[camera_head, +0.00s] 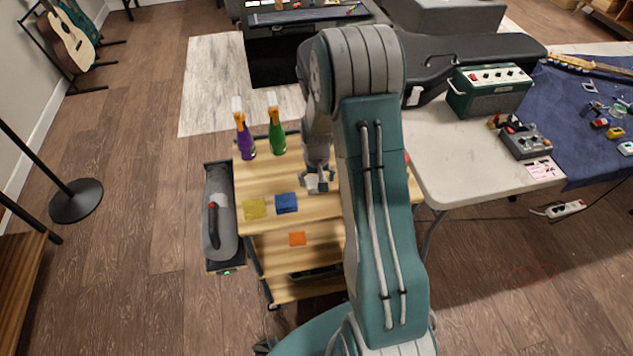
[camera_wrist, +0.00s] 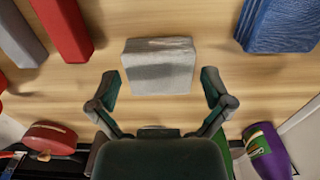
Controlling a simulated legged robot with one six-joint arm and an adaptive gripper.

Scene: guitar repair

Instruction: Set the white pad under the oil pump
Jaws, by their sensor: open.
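The white pad (camera_wrist: 158,66), greyish and roughly square, lies flat on the wooden cart top in the wrist view. My gripper (camera_wrist: 159,84) is open and empty, its two fingers spread at either side of the pad's near edge. In the head view, my gripper (camera_head: 318,184) is low over the cart, just right of the blue pad (camera_head: 286,203).
A yellow pad (camera_head: 254,209) lies left of the blue one. Purple (camera_head: 245,143) and green (camera_head: 277,138) bottles stand at the cart's far edge. Red (camera_wrist: 66,28) and grey (camera_wrist: 20,38) blocks lie beside the white pad. An orange pad (camera_head: 297,238) is on the lower shelf.

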